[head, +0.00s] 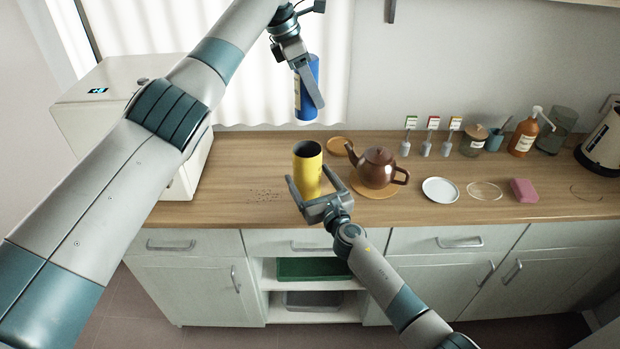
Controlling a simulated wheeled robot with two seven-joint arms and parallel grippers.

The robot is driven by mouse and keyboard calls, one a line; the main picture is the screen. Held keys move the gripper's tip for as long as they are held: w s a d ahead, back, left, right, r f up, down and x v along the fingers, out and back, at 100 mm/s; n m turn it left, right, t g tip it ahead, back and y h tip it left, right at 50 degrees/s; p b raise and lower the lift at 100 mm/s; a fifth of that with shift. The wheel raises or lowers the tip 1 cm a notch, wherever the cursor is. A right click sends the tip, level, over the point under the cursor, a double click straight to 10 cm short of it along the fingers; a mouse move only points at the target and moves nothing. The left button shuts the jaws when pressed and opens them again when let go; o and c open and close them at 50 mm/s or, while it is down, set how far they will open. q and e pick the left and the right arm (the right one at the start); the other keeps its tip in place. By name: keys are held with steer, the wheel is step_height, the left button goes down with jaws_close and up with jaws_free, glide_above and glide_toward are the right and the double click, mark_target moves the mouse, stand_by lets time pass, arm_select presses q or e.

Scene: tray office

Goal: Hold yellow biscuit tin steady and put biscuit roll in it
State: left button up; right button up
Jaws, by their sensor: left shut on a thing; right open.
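The yellow biscuit tin (307,165) stands upright and open-topped on the wooden counter, its inside dark. My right gripper (312,183) is open with its fingers on either side of the tin's lower part; I cannot tell whether they touch it. My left gripper (309,82) is shut on the biscuit roll (301,104), a blue cylinder with a pale label. It holds the roll nearly upright in the air, above the tin in the picture. The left fingers hide part of the roll.
A white plate (440,190) and pink sponge (524,190) lie farther right. A white cabinet (185,178) stands left. Counter left of the tin is mostly clear.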

steer(key=shift+c, duration=0.7)
steer(key=c, duration=1)
steer(key=shift+c, duration=0.2)
arm_select(q)
glide_above(320, 149)
steer(key=a, duration=0.2)
steer(key=shift+s+f, duration=0.2)
steer(key=shift+f, duration=6.25)
steer(key=o, duration=1.3)
steer(key=shift+c, duration=0.2)
